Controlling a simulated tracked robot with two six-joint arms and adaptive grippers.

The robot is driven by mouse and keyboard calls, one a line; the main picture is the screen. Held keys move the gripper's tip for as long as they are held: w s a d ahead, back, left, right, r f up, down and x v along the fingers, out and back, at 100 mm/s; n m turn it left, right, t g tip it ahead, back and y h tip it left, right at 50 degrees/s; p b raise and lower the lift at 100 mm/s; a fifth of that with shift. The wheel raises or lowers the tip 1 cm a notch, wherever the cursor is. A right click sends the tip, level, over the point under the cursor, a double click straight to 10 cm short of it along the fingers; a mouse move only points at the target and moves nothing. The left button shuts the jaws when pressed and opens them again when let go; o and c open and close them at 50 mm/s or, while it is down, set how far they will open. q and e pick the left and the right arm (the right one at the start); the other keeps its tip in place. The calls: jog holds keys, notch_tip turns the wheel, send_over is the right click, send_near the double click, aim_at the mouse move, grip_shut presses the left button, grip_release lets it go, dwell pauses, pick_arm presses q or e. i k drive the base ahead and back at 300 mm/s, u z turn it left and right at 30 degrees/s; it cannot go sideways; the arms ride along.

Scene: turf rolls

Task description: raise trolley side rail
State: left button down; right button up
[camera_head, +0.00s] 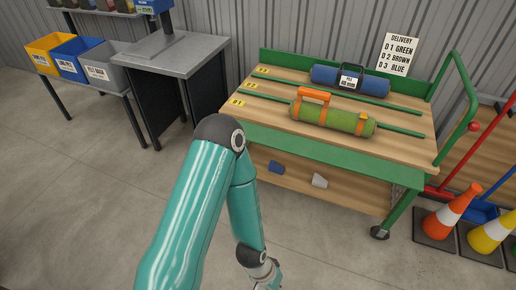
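The trolley (400,135) has a wooden deck, green frame and a green push handle (468,95) at its right end. A green rail (300,63) stands upright along the deck's back edge. A green side rail (330,160) runs along the near edge; it looks low, its face hanging below deck level. A green turf roll (340,120) with orange straps and handle and a blue roll (352,80) lie on the deck. My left arm is in front of the trolley's left end. Its gripper (268,276) is at the bottom edge, mostly cut off. My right gripper is out of view.
Traffic cones (447,212) and a red-handled tool (485,140) stand at right, close to the trolley. A grey workbench (170,55) and coloured bins (72,55) are at back left. The trolley's lower shelf (345,192) holds small blue and white items. Floor at left is clear.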

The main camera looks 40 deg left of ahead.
aim_at(389, 172)
jog(key=z, duration=0.05)
jog(key=i, duration=1)
jog(key=u, duration=0.1)
